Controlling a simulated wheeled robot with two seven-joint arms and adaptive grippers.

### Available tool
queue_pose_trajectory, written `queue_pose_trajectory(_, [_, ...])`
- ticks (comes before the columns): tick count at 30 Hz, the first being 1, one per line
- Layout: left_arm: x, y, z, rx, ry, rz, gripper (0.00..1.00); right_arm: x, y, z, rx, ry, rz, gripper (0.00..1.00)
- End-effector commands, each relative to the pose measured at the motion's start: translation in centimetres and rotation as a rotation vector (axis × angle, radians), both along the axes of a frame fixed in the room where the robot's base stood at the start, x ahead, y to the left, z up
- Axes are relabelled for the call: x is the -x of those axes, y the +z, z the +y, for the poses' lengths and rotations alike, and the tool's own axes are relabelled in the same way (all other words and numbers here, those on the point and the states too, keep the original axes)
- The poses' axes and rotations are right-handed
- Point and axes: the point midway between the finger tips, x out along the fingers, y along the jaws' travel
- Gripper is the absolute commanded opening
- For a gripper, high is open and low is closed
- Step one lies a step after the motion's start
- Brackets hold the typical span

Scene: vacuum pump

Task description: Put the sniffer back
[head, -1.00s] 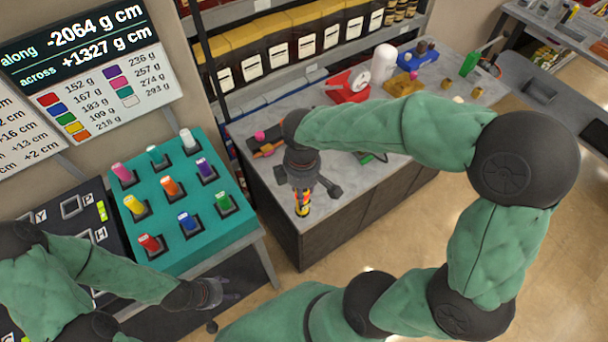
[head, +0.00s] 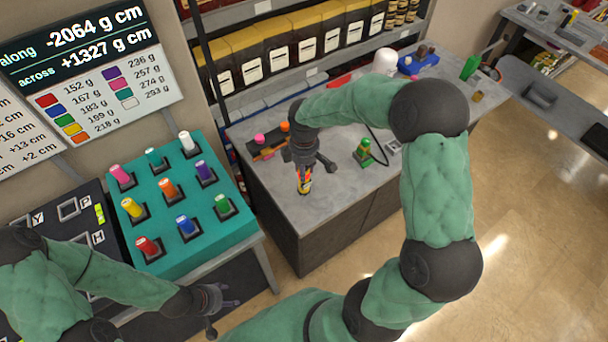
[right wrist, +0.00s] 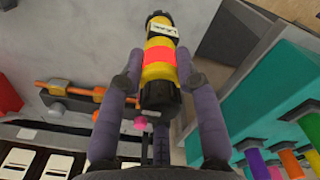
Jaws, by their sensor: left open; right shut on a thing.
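The sniffer, a black tube with yellow and red bands and a pale label, is held in my right gripper (right wrist: 158,78). In the right wrist view the sniffer (right wrist: 160,62) lies between the two fingers. In the head view it points down (head: 304,181) below my right gripper (head: 304,164), over the front left part of the grey worktop (head: 340,197). I cannot tell whether its tip touches the worktop. My left gripper (head: 216,299) is open and empty, low in front of the teal board. I cannot make out a holder for the sniffer.
A dark fixture with orange rods (right wrist: 75,93) and knobs lies on the worktop behind the gripper. A green device (head: 365,153) with a black cable stands right of it. The teal board (head: 232,236) with coloured pegs is left. Shelves of black-and-yellow packages (head: 280,68) stand behind.

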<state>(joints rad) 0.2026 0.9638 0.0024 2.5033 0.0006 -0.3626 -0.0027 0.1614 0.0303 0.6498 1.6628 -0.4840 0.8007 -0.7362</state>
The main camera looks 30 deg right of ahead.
Motion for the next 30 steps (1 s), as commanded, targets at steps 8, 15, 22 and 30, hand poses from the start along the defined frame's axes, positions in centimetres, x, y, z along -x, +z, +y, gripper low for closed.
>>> queue_pose_trajectory(8, [0.0, -0.6, 0.0, 0.0, 0.0, 0.0, 0.57, -0.5, -3.4, -0.3, 0.0, 0.0, 0.0, 0.0])
queue_pose_trajectory(15, [0.0, -0.5, 0.0, 0.0, 0.0, 0.0, 0.57, -0.5, -3.6, -0.3, 0.0, -0.001, -0.002, 0.0])
queue_pose_trajectory(22, [0.0, -0.8, 0.0, 0.0, 0.0, 0.0, 0.57, -0.4, -4.0, -0.3, 0.0, 0.0, 0.0, 0.42])
queue_pose_trajectory(30, [0.0, -0.7, 0.0, 0.0, 0.0, 0.0, 0.57, -0.4, -4.0, -0.3, 0.0, 0.0, 0.0, 0.57])
